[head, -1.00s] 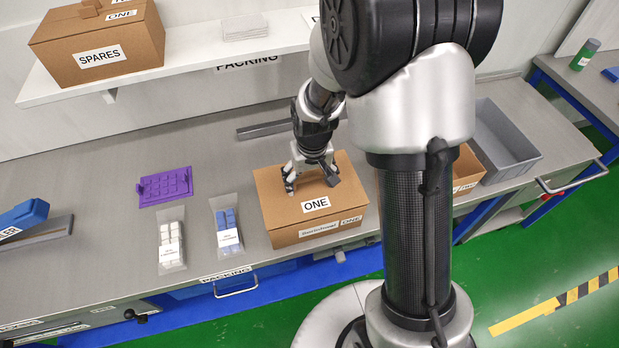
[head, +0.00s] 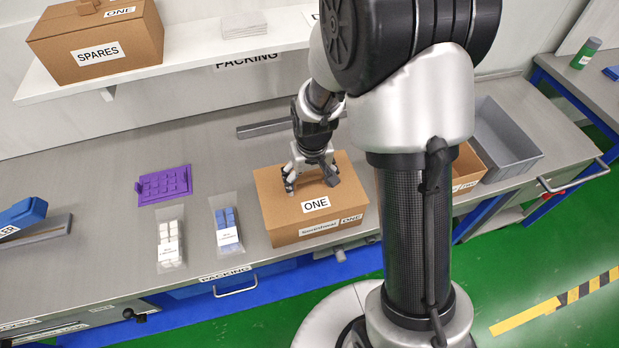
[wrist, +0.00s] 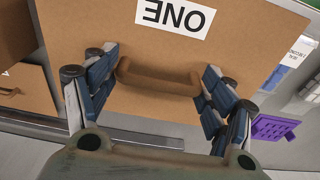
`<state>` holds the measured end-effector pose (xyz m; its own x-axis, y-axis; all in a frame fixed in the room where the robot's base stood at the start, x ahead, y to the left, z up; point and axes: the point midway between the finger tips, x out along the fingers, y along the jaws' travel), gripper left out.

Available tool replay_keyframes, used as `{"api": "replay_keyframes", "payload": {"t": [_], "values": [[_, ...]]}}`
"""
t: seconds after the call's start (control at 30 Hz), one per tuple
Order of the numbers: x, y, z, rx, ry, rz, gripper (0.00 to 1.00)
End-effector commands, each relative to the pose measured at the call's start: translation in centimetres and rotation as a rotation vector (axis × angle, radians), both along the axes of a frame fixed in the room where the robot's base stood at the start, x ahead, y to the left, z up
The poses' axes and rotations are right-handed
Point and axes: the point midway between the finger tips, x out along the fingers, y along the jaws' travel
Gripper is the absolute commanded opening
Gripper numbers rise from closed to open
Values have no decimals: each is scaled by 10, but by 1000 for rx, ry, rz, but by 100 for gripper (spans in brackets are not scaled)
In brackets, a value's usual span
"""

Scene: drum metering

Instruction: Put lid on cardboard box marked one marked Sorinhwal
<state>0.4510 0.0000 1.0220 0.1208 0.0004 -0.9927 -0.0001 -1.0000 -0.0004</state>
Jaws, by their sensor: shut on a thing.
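The cardboard box (head: 290,234) stands on the bench, with ONE and a smaller, hard-to-read label on its front side. Its lid (head: 332,177), also marked ONE, lies on top of the box and looks level; I cannot tell whether it is fully seated. My gripper (head: 311,180) is over the lid, pointing down. In the wrist view the lid (wrist: 100,25) fills much of the picture, and my gripper (wrist: 158,85) is shut on the lid's brown raised handle (wrist: 158,78), with a finger at each end.
A second open cardboard box (head: 467,168) and a grey bin (head: 505,140) stand to the right. A purple tray (head: 165,185), a bag of white pieces (head: 170,240) and a bag of blue pieces (head: 227,225) lie to the left. A SPARES box (head: 100,40) sits on the shelf above.

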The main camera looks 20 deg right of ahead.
Motion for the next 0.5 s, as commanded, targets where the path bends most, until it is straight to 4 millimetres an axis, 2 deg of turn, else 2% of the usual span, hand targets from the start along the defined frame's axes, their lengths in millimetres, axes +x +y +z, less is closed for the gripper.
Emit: {"api": "replay_keyframes", "payload": {"t": [0.47,0.5], "values": [[0,0,-3,0,0,0,53],[0,0,-3,0,0,0,78]]}}
